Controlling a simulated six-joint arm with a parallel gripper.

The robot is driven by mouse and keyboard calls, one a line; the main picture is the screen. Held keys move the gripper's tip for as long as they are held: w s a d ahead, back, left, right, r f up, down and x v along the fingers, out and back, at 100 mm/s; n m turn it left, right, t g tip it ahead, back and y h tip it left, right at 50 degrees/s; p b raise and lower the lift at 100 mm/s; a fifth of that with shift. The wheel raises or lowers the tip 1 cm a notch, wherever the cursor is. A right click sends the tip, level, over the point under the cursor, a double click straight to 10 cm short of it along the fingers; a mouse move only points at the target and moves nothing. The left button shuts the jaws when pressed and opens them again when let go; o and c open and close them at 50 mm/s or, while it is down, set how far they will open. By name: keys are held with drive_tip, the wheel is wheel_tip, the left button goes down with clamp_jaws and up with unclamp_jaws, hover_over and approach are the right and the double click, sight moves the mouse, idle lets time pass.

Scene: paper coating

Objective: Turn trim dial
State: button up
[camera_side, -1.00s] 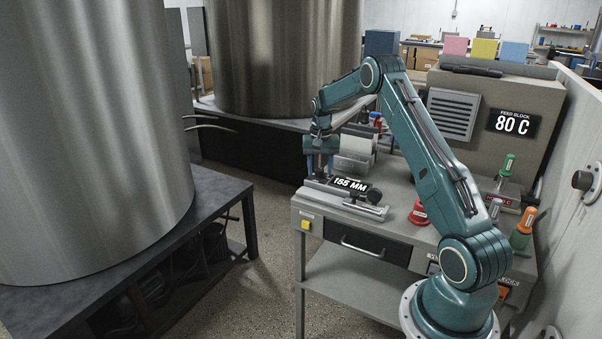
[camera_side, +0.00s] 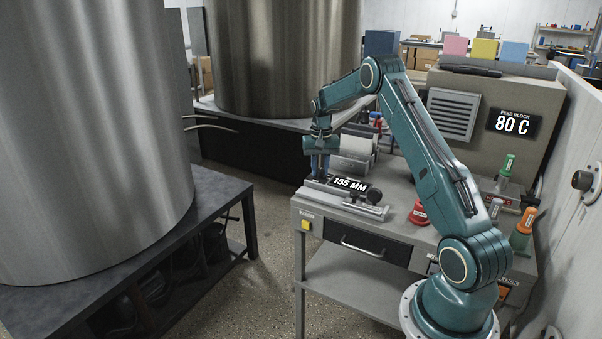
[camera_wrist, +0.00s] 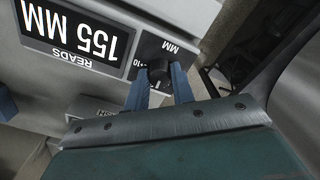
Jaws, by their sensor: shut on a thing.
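The trim dial is a small black knob (camera_wrist: 158,70) on a grey panel in the wrist view, with a "+10" mark and "MM" beside it. My gripper (camera_wrist: 160,80) has its two blue fingers shut on the knob, one on each side. Next to the knob is a black display (camera_wrist: 78,38) that reads 155 MM, upside down in the wrist view. In the side view the same display (camera_side: 351,185) sits on the bench fixture. My gripper (camera_side: 320,172) points down at the fixture's left end there, and the knob is hidden.
A black knob on a slide (camera_side: 374,195) stands right of the display. A red cone-shaped object (camera_side: 419,213) is on the bench (camera_side: 400,228). Green-topped (camera_side: 508,164) and orange-topped (camera_side: 526,220) tools stand at the right. Large steel rolls (camera_side: 90,130) fill the left.

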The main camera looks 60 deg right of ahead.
sight(320, 169)
drive_tip(key=n, duration=0.6)
drive_tip(key=shift+r+n, duration=0.1)
drive_tip(key=shift+n, duration=0.3)
idle(0.4)
drive_tip(key=o, duration=1)
wheel_tip(320, 169, up, 14)
drive_tip(key=shift+f, duration=0.1)
idle(0.4)
